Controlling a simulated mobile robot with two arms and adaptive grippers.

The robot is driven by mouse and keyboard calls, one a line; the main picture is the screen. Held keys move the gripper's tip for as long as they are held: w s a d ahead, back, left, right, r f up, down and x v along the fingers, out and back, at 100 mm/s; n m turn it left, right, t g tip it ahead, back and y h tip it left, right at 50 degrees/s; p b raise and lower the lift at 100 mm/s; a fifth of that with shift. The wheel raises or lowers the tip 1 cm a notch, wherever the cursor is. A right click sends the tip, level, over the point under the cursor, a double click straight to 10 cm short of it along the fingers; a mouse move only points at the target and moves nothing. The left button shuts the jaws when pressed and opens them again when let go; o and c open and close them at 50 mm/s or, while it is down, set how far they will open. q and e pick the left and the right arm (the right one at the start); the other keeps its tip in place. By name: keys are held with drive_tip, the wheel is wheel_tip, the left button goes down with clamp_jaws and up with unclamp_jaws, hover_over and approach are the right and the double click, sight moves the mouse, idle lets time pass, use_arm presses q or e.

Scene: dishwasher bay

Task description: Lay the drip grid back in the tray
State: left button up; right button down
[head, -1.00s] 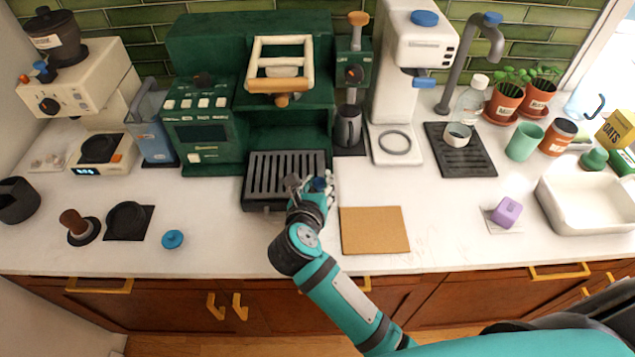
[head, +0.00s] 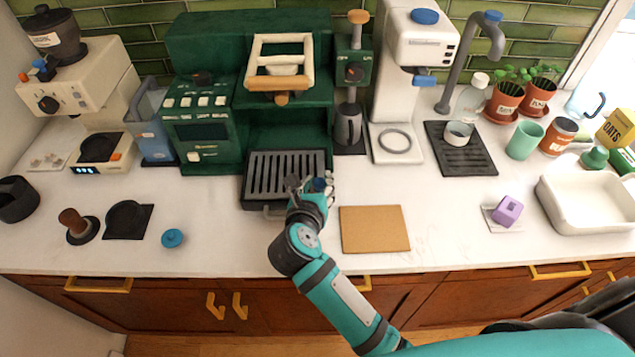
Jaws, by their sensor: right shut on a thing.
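The drip grid (head: 286,172), a dark slotted plate, lies at the top of the drip tray (head: 262,206) at the foot of the green espresso machine (head: 204,125). It looks about level with the tray, but I cannot tell whether it is fully seated. My right gripper (head: 312,185) is at the grid's front right corner, shut on the grid. The fingers hide that corner and the contact. My left gripper is not in view.
A brown board (head: 374,229) lies right of my right arm. A blue lid (head: 172,238) and a dark tamper (head: 76,226) are on the counter at left.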

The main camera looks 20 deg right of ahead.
drive_tip(key=c, duration=1)
unclamp_jaws()
drive_tip(key=v, duration=0.7)
drive_tip(key=shift+s, duration=0.2)
drive_tip(key=shift+r, duration=0.15)
